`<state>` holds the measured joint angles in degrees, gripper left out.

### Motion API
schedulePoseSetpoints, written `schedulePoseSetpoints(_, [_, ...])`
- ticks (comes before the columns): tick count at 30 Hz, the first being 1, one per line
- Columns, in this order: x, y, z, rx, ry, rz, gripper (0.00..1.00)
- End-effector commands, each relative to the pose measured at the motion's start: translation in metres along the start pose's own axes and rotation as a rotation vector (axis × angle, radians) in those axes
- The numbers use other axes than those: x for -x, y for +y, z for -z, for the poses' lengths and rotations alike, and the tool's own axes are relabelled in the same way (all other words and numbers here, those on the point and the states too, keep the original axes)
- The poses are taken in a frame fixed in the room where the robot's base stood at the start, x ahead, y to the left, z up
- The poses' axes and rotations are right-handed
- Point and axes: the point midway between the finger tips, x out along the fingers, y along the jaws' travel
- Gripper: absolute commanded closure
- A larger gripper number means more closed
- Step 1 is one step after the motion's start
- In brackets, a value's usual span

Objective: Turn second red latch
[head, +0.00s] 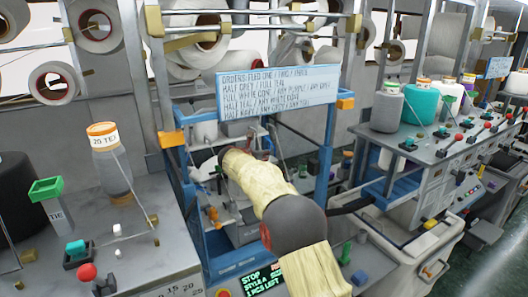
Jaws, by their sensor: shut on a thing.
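My arm, in a pale yellow sleeve with dark joints, reaches up from the bottom centre into the blue-framed knitting machine (328,165). My gripper (258,146) is at the machine's inner works, below the hanging order sign. It is small and mostly hidden behind my own forearm. It is shut on a small reddish-brown part, which looks like a red latch (266,143). How far the latch is turned cannot be made out. Other latches in the machine are hidden or too small to tell apart.
The blue order sign (278,88) hangs just above my arm. Blue posts with orange blocks stand on both sides. A left bench (150,262) holds a yarn cone (110,160) and a red knob (87,273). Machines with cones and red-knobbed levers (458,138) crowd the right.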

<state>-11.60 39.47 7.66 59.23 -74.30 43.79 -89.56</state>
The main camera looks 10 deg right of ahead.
Motion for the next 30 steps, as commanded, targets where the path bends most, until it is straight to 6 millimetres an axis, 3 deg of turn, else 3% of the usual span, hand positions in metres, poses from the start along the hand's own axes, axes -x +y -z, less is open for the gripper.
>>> schedulePoseSetpoints(15, [0.0019, 0.0075, -0.0059, -0.105, -0.001, 0.246, 1.0])
schedulePoseSetpoints(30, [0.0005, 0.0082, -0.005, -0.154, -0.004, 0.356, 1.0])
